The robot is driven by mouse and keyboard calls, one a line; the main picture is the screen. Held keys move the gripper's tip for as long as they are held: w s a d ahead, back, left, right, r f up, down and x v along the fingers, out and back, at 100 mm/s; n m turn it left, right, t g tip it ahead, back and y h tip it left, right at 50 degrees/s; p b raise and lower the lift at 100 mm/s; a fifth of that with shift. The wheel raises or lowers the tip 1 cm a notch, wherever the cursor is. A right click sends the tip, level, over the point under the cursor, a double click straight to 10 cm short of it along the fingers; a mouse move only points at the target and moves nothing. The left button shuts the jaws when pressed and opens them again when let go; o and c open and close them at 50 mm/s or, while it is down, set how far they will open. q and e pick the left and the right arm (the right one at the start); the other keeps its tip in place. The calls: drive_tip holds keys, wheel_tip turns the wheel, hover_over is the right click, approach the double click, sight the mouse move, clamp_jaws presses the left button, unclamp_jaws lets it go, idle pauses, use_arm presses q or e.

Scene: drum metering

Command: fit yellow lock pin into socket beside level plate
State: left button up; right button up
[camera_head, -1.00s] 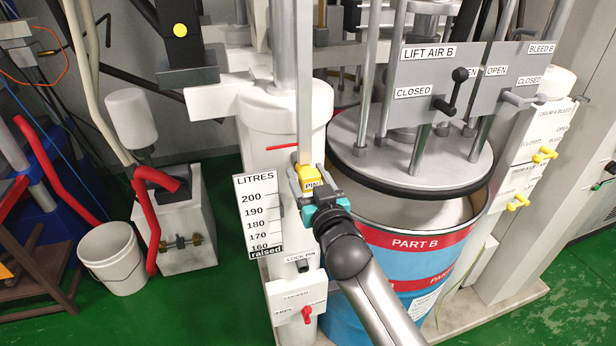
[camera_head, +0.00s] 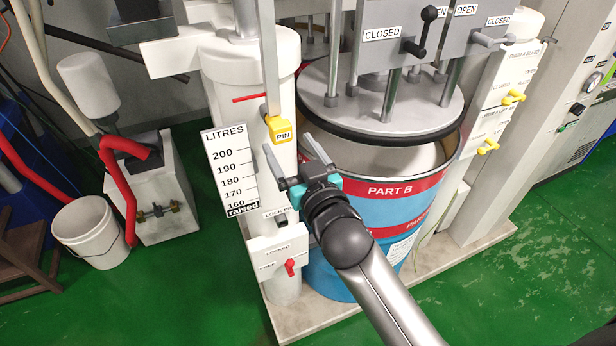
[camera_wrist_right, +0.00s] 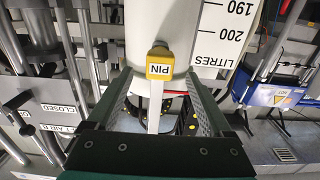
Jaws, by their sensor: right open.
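The yellow lock pin (camera_head: 279,128), labelled PIN, sits against the white column at the lower end of a pale vertical bar (camera_head: 268,60). It also shows in the right wrist view (camera_wrist_right: 160,67). My right gripper (camera_head: 288,146) is open and empty, its fingertips just below the pin and apart from it in the head view. The level plate (camera_head: 230,172), marked LITRES, is left of the pin. A dark socket (camera_head: 281,220) by the LOCK PIN label is lower on the column, right of the plate's bottom; my gripper partly covers the label. My left gripper is not in view.
The PART B drum (camera_head: 390,215) stands close right of the column, under a round grey plate (camera_head: 385,105). A red lever (camera_head: 290,267) is on a white panel below the socket. A white bucket (camera_head: 90,240) stands at left. Green floor is clear in front.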

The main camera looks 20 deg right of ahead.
drive_tip(key=s+b, duration=0.1)
drive_tip(key=s, duration=0.7)
drive_tip(key=shift+d, duration=0.15)
drive_tip(key=shift+f, duration=0.1)
idle(0.4)
